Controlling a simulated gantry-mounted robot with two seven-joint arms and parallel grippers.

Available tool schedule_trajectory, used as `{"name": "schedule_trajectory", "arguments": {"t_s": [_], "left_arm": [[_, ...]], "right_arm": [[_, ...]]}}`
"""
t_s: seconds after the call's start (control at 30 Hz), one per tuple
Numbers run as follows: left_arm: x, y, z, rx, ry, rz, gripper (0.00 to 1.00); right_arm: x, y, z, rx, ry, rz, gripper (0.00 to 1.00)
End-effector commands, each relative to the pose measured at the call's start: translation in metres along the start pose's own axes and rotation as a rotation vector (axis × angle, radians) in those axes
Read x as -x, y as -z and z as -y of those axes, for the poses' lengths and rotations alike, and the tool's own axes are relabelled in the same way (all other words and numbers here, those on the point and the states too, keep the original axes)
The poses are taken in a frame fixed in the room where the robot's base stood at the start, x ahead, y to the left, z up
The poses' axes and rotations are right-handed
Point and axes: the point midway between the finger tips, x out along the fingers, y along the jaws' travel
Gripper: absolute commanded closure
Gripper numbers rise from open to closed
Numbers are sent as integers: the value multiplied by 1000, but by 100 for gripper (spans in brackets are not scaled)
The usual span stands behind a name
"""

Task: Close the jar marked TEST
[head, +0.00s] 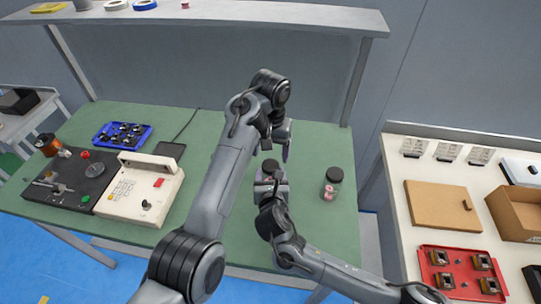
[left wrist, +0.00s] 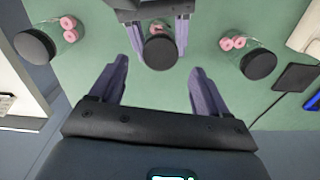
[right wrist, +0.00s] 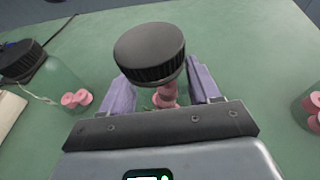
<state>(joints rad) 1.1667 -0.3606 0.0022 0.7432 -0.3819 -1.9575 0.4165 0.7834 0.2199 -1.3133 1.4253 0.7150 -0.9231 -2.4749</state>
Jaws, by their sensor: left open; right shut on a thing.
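Three clear jars with black lids and pink spools inside show in the left wrist view: a left jar (left wrist: 70,30), a middle jar (left wrist: 158,28) and a right jar (left wrist: 228,43). No TEST marking is readable. My right gripper (head: 270,185) is shut around the middle jar, which stands upright between its fingers. That jar's black lid (right wrist: 150,52) is on top; whether it is fully seated I cannot tell. My left gripper (left wrist: 158,90) is open and empty, apart from the middle jar. In the head view, one jar (head: 331,188) stands to the right; my left arm hides another.
A shelf (head: 250,14) spans the back. A side table at right holds a corkboard (head: 435,205), a red tray (head: 440,285) and a cardboard box (head: 515,212).

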Motion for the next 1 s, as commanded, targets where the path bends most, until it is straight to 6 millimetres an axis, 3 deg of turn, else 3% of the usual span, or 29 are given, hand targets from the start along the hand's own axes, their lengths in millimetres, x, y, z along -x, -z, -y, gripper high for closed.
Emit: {"name": "schedule_trajectory", "arguments": {"t_s": [0.33, 0.47, 0.67, 1.0], "left_arm": [[0, 0, 0, 11, 0, 1, 27], [0, -1, 0, 94, -1, 5, 27], [3, -3, 1, 401, -4, 21, 27], [25, -2, 1, 879, -1, 20, 27]], "right_arm": [[0, 0, 0, 0, 0, 1, 100], [0, 0, 0, 0, 0, 1, 100], [0, 0, 0, 0, 0, 1, 100], [0, 0, 0, 0, 0, 1, 100]]}}
